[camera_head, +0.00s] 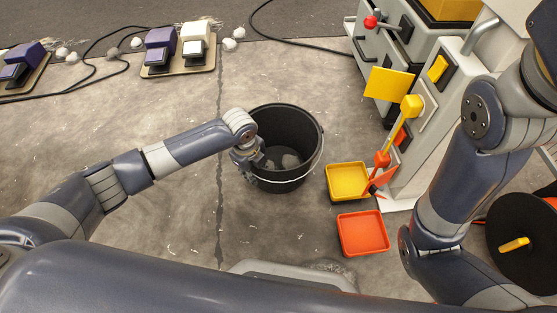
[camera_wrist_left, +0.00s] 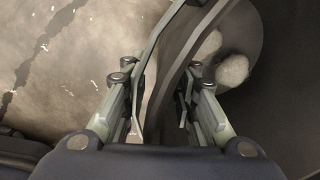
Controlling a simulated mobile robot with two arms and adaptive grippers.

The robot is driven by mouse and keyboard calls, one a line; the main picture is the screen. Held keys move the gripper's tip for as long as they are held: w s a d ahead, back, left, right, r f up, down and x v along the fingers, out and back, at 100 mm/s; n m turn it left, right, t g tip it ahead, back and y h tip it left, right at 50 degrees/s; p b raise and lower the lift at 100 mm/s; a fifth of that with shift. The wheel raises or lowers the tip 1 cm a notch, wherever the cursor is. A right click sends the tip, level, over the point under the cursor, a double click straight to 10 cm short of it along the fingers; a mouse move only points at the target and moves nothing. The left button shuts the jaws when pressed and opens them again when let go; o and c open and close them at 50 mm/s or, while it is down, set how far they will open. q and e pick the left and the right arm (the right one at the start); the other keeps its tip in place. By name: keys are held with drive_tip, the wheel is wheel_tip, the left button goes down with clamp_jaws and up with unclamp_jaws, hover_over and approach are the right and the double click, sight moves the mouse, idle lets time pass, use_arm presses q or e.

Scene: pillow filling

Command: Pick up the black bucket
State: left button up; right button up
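The black bucket (camera_head: 287,128) stands upright on the concrete floor in the middle of the head view, with some pale lumps inside. A thin metal handle (camera_head: 316,165) hangs down around its outer side. My left gripper (camera_head: 257,160) is at the bucket's left near rim. In the left wrist view, the fingers of my left gripper (camera_wrist_left: 160,115) stand apart, one on each side of the bucket's rim (camera_wrist_left: 190,45), with gaps showing. The metal handle (camera_wrist_left: 153,45) passes close to the left finger. My right arm shows at the right of the head view, but its gripper is not in view.
A yellow tray (camera_head: 330,182) and an orange tray (camera_head: 343,235) lie right of the bucket. A grey machine (camera_head: 403,180) with a yellow lever stands beyond them. Purple foot pedals (camera_head: 160,45), black cables and white fluff lie at the back. Floor left of the bucket is clear.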

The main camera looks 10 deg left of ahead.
use_arm(q)
drive_tip(key=shift+f, duration=0.3)
clamp_jaws()
drive_tip(key=shift+w+r, duration=0.1)
drive_tip(key=shift+r, duration=0.1)
